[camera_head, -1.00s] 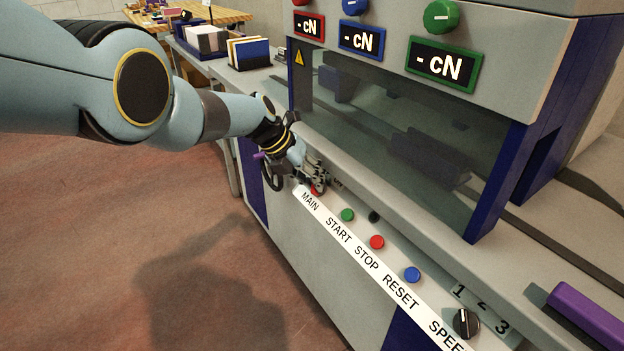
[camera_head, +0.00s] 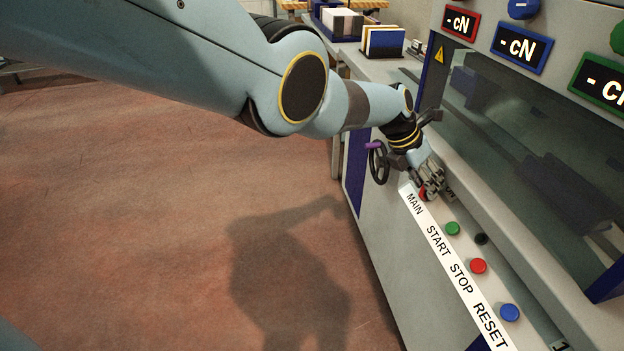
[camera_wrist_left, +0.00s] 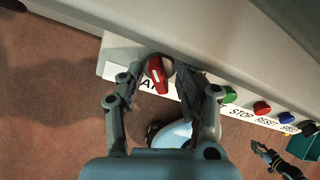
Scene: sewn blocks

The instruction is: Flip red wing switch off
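The red wing switch (camera_wrist_left: 157,72) sits at the MAIN end of the machine's control panel, its raised wing tilted slightly from upright in the left wrist view. In the head view only a small red part of the switch (camera_head: 422,194) shows past my fingers. My left gripper (camera_wrist_left: 158,80) is open, with one finger on each side of the switch. A narrow gap shows beside the wing; I cannot tell whether either finger touches it. The left gripper (camera_head: 430,184) is at the panel in the head view. What looks like my right gripper (camera_wrist_left: 268,155) is small at the lower right.
Green (camera_head: 452,228), red (camera_head: 478,266) and blue (camera_head: 509,312) buttons line the panel beside the label strip (camera_head: 440,246). A black handwheel (camera_head: 379,163) is near my left wrist. The machine's clear cover rises behind the panel. The floor in front is free.

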